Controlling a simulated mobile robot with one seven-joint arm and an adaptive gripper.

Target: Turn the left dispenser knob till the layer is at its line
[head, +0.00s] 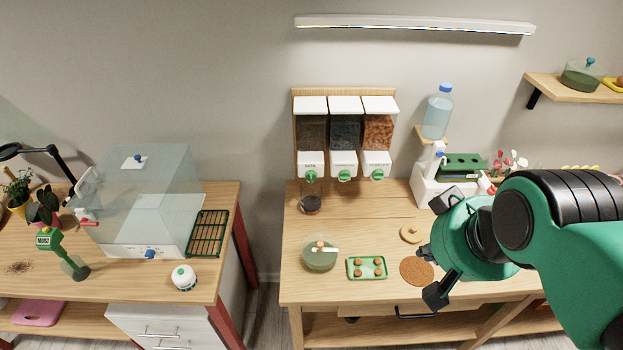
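The left dispenser (311,134) hangs on the wall board above the right bench, with dark brown contents. Its green knob (310,176) is on the front of its white lower part. A small dark cup (311,204) stands on the bench below it; its layer and line are too small to make out. My gripper (437,272) is over the right part of the bench, well to the right of and nearer than the knob, touching no dispenser. Its fingers are spread apart and nothing shows between them.
Two more dispensers (345,134) hang beside the left one. A round glass bowl (319,256), a green tray (367,268) and a cork disc (417,271) lie on the bench. A water bottle (437,112) stands at the back right. A clear box (150,205) is on the left bench.

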